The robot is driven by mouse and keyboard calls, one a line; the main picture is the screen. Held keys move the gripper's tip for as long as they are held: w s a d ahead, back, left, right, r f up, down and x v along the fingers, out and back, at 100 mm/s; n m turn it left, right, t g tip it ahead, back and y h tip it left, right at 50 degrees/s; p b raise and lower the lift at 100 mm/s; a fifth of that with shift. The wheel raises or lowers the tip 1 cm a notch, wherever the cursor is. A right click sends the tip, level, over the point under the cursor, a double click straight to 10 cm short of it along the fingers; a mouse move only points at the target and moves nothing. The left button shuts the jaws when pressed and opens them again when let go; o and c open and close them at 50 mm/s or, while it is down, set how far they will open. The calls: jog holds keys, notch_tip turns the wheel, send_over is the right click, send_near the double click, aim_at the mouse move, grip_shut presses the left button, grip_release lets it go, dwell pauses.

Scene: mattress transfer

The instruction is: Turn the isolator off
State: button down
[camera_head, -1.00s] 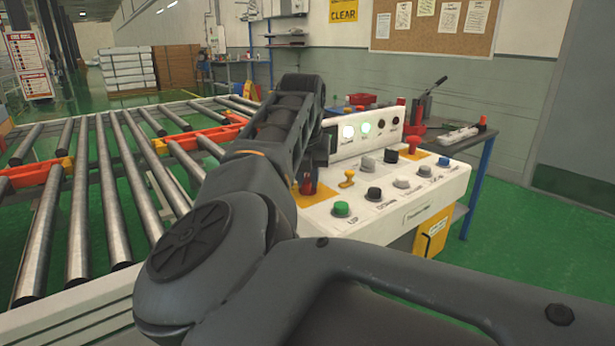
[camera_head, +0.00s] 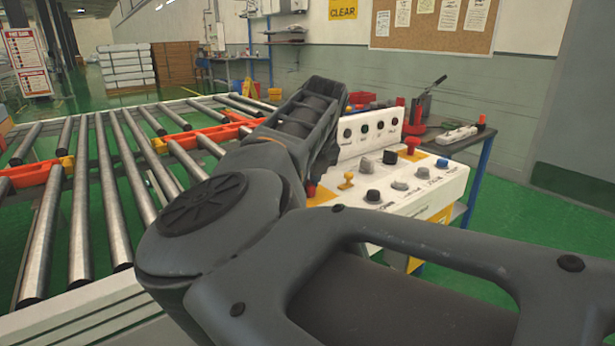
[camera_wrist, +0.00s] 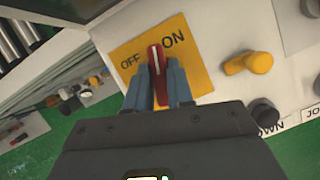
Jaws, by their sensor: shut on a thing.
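The isolator is a red handle (camera_wrist: 156,62) with a pale line on a yellow plate (camera_wrist: 126,52) marked OFF at left and ON at right. In the wrist view its tip stands between the two words. My gripper (camera_wrist: 160,84) is shut on the red handle, with one blue-grey finger on each side. In the head view my arm hides the gripper and most of the isolator; a bit of red (camera_head: 310,188) and yellow plate (camera_head: 322,196) shows beside the arm.
A roller conveyor (camera_head: 100,200) lies at left, and a side table (camera_head: 470,140) stands behind the panel.

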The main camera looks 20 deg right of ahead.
jog(key=n+y, duration=0.1)
jog(key=n, duration=0.2)
jog(key=n+y, duration=0.1)
jog(key=n, duration=0.2)
jog(key=shift+d+n+g+y, duration=0.1)
jog(key=shift+n+g+y, duration=0.2)
jog(key=n, duration=0.2)
jog(key=n+g+y+p, duration=0.1)
jog(key=n, duration=0.2)
jog(key=shift+w+n+g, duration=0.15)
jog(key=shift+n+g, duration=0.15)
jog(key=shift+y, duration=0.3)
jog(key=c, duration=1.1)
grip_release()
jog(key=v, duration=0.8)
